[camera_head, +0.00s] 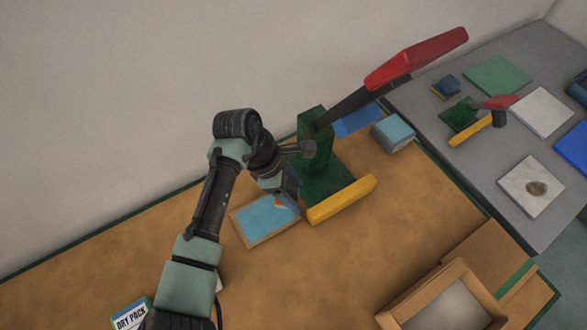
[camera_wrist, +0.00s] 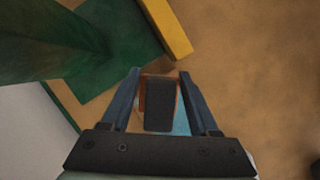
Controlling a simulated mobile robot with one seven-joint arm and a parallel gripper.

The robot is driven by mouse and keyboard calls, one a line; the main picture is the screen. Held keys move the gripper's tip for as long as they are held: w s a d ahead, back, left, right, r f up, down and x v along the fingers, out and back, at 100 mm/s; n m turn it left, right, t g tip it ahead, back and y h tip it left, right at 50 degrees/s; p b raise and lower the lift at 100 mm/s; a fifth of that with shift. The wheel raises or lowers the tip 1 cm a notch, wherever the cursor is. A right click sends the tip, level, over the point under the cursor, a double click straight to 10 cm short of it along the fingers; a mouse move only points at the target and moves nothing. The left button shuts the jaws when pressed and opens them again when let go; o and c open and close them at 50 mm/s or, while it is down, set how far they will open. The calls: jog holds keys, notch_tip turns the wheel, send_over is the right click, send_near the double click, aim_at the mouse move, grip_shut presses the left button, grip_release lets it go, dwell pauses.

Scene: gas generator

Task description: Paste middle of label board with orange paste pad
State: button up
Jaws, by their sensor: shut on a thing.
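My gripper (camera_head: 284,200) is low over a light blue panel with a tan frame (camera_head: 244,232), which may be the label board. In the wrist view my gripper (camera_wrist: 160,82) has its two fingers on either side of a dark block with an orange edge (camera_wrist: 159,104), likely the orange paste pad. A small orange patch shows at the fingertips in the head view. A strip of light blue shows under the block in the wrist view (camera_wrist: 181,125). My gripper hides part of the panel. I cannot tell whether the block touches it.
A green press (camera_head: 318,185) with a long red handle (camera_head: 418,57) and a yellow front bar (camera_head: 342,199) stands right beside my gripper. A grey-blue box (camera_head: 393,134) sits behind it. An open cardboard box (camera_head: 395,317) is at front right.

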aim_at(297, 185)
jog(key=shift+d+r+p, duration=0.1)
jog(key=shift+r+p, duration=2.05)
jog(key=shift+r, duration=0.05)
